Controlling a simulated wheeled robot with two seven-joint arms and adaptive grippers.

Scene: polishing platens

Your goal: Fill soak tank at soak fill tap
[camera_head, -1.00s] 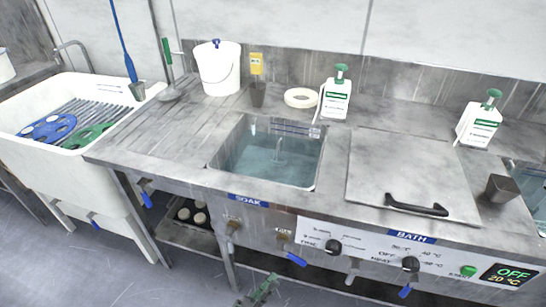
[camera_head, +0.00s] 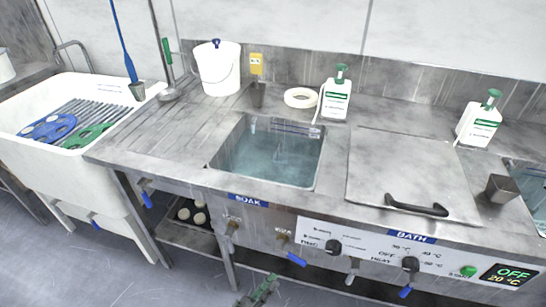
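The soak tank (camera_head: 231,137) is a square sunken steel basin in the counter, holding clear bluish water below its rim. A blue SOAK label (camera_head: 248,201) is on the counter front below it. Under the label are a brass fitting (camera_head: 233,227) and a second brass valve (camera_head: 282,238); a blue lever (camera_head: 297,259) sits below the second valve. I cannot tell which one is the fill tap. My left gripper (camera_head: 262,289) shows small at the bottom edge, below and apart from these fittings. Its fingers are too unclear to tell open from shut. My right gripper is out of view.
A lidded bath (camera_head: 405,165) with a black handle and control panel is right of the tank. A white sink (camera_head: 60,160) with blue and green discs stands at left.

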